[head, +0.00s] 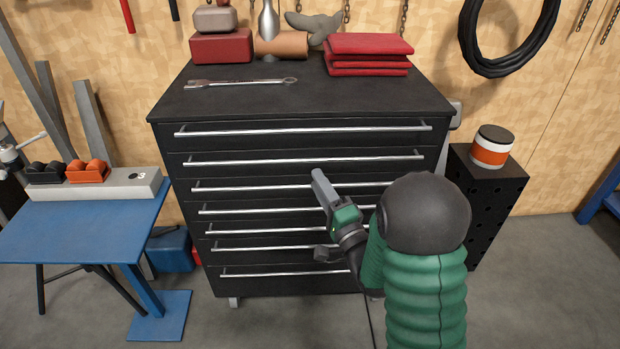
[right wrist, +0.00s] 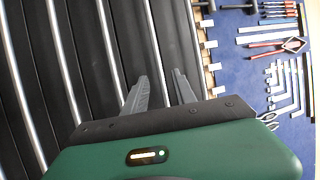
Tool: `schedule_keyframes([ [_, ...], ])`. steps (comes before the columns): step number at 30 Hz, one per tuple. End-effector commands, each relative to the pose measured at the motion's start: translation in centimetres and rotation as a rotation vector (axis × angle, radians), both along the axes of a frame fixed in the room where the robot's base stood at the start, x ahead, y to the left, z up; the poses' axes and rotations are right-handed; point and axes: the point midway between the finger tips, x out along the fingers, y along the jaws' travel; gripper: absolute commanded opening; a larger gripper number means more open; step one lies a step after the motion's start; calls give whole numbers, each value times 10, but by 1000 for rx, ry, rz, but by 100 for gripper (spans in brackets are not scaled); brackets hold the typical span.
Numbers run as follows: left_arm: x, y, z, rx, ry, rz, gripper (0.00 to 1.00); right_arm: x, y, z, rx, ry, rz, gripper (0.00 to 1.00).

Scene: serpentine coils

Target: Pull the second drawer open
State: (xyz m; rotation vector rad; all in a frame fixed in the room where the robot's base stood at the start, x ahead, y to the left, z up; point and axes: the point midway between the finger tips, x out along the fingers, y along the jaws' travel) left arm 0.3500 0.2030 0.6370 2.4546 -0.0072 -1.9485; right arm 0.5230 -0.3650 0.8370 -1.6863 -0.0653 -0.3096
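The black tool cabinet (head: 300,235) faces me with several drawers, all shut, each with a long silver bar handle. The second drawer from the top (head: 230,170) has its handle (head: 270,160) across its front. My right gripper (head: 320,178) is in front of the cabinet, its tip overlapping the third handle and just below the second. In the right wrist view its two fingers (right wrist: 160,75) are apart, and a silver bar (right wrist: 155,45) runs beyond the gap between them. I cannot tell whether the fingers touch it. My left gripper is in neither view.
A blue table (head: 75,235) with a grey block stands at the left. A black perforated stand (head: 488,195) with an orange-and-white can is at the right. Red cloths (head: 367,55) and a wrench lie on the cabinet. The wrist view shows a blue surface with tools (right wrist: 275,75).

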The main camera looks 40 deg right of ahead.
Motion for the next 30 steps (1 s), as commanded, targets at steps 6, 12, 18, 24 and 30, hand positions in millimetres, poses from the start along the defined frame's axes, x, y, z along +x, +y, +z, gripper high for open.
schedule_keyframes([
  [6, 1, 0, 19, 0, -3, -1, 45, 44, -11, 16, 3, -1, -2, 32],
  [12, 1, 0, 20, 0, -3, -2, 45, 57, -10, 18, 1, 1, -2, 32],
  [18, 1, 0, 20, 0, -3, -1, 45, 57, -9, 18, -1, 1, -3, 31],
  [24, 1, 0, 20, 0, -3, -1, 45, 56, -11, 17, 0, 1, -2, 5],
  [30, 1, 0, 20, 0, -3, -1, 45, 56, -12, 17, 0, 1, -5, 0],
])
